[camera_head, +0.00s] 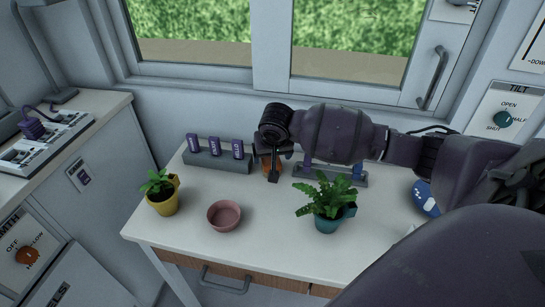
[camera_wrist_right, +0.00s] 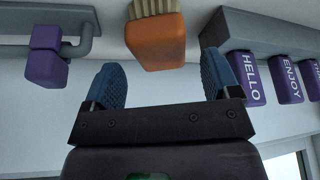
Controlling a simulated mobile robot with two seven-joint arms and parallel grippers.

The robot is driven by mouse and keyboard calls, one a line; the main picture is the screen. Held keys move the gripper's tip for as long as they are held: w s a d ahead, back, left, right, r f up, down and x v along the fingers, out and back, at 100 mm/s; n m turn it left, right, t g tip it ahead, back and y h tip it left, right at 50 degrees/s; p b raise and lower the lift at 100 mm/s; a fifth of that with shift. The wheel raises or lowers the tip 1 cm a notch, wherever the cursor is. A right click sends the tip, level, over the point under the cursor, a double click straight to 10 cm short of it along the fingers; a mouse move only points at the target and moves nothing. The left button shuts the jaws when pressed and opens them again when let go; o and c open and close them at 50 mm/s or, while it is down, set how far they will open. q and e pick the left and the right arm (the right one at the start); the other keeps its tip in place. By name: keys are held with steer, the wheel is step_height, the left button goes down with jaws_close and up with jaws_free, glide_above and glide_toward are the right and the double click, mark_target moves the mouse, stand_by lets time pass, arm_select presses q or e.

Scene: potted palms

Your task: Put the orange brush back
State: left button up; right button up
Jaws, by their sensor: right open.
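The orange brush (camera_head: 265,171) is mostly hidden behind my right gripper (camera_head: 273,176) in the head view, near the back of the white table. In the right wrist view the brush (camera_wrist_right: 155,42) shows an orange block with pale bristles at the top edge. The blue fingertips of my right gripper (camera_wrist_right: 163,72) are spread apart there. The brush lies ahead of the gap between them, with no finger seen touching it. My left gripper is not in view.
A grey holder (camera_head: 215,162) with purple labelled blocks stands left of the brush, and a grey rack (camera_head: 345,180) with purple parts stands right. A yellow potted plant (camera_head: 164,203), a pink bowl (camera_head: 224,216) and a teal potted fern (camera_head: 326,223) stand in front. The window wall is behind.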

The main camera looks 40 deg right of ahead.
steer(key=p+v, duration=0.2)
steer(key=v, duration=0.7)
steer(key=shift+s+a, duration=0.1)
stand_by(0.3)
